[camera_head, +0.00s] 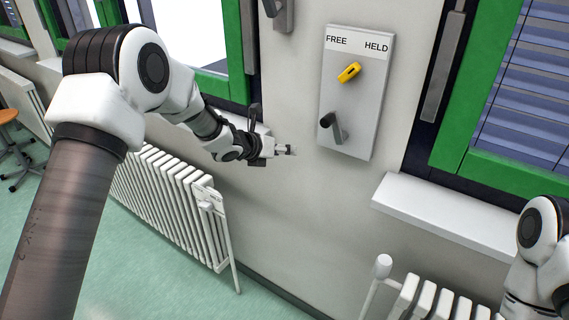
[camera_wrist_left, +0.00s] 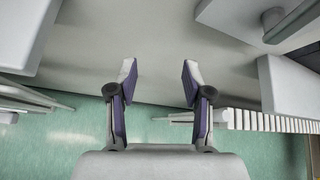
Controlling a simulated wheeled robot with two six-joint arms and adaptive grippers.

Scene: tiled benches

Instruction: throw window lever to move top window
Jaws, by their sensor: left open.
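A grey panel (camera_head: 350,120) is fixed on the wall between two green-framed windows, with the words FREE at its upper left and HELD at its upper right. A yellow knob (camera_head: 349,73) sits below the words, tilted. A dark grey lever (camera_head: 333,127) with a black end sticks out from the panel's lower part. My left gripper (camera_head: 291,150) is left of the panel, a little below the lever's height and apart from it. Its two fingers (camera_wrist_left: 158,85) stand apart and empty in the left wrist view. My right arm shows at the lower right, but its gripper is out of view.
A white window sill (camera_head: 445,214) juts out below and right of the panel. White radiators (camera_head: 170,195) stand along the wall. Another grey fitting (camera_head: 279,14) is on the wall at the top. A stool (camera_head: 10,120) stands far left.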

